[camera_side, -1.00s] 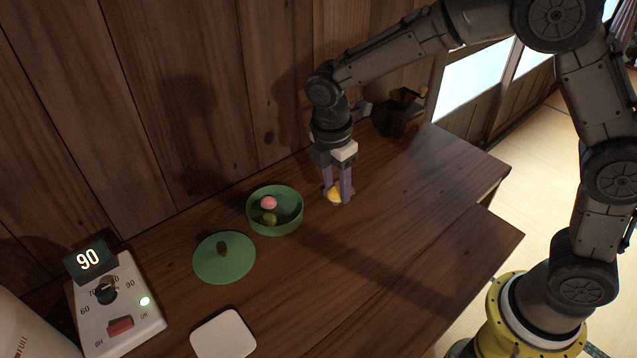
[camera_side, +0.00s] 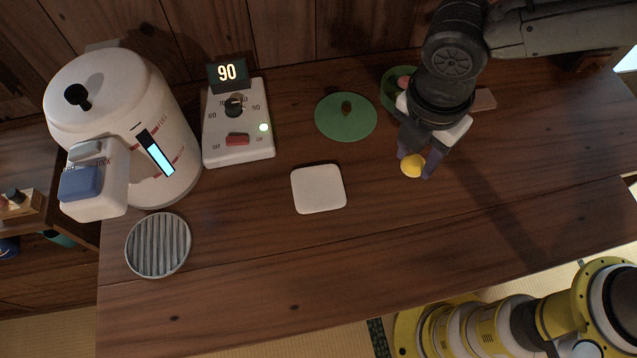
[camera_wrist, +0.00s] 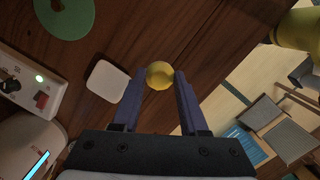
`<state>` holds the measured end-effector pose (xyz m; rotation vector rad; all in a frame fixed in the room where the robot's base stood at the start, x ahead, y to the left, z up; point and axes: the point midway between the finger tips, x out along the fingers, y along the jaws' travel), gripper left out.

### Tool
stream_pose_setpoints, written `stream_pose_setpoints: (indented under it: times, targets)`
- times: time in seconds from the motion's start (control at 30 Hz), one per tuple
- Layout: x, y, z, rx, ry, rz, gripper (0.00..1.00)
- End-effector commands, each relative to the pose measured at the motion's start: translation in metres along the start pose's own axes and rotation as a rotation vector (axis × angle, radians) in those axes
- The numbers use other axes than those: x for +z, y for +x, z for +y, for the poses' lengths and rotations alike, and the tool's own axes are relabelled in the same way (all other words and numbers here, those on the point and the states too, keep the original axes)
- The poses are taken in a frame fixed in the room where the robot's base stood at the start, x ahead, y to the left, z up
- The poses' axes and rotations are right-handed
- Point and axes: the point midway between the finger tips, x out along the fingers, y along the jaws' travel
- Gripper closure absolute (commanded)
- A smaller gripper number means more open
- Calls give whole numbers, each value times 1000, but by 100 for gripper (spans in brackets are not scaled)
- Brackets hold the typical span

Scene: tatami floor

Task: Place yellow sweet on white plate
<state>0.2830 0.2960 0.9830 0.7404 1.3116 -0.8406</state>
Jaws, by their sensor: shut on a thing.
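The yellow sweet (camera_side: 412,166) is a small round ball held between the purple fingers of my gripper (camera_side: 416,168). In the wrist view the sweet (camera_wrist: 159,75) sits between the tips of my gripper (camera_wrist: 158,82). It appears to be above the table, to the right of the white plate. The white plate (camera_side: 319,189) is a flat rounded square lying empty on the wooden table, left of my gripper. The plate (camera_wrist: 107,81) also shows in the wrist view, left of the fingers.
A green lid (camera_side: 346,118) lies behind the plate. A green bowl (camera_side: 388,92) is partly hidden behind my arm. A control box (camera_side: 238,137) reading 90, a white hot-water pot (camera_side: 160,110) and a round grey grate (camera_side: 158,245) stand left. The table's front is clear.

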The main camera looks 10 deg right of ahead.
Motion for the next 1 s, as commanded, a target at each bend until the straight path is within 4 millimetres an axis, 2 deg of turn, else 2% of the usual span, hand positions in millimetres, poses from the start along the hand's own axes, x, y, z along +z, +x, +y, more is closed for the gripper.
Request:
stream_pose_setpoints:
  times: [0.03,0.1,0.27,0.7,1.0]
  targets:
    - [-13,-2,-3,4,-32,0,100]
    - [-23,-3,-6,7,-58,0,100]
    - [-36,0,-2,9,-83,-1,100]
    - [-68,33,75,9,-81,-1,100]
    - [-86,76,111,10,-81,0,100]
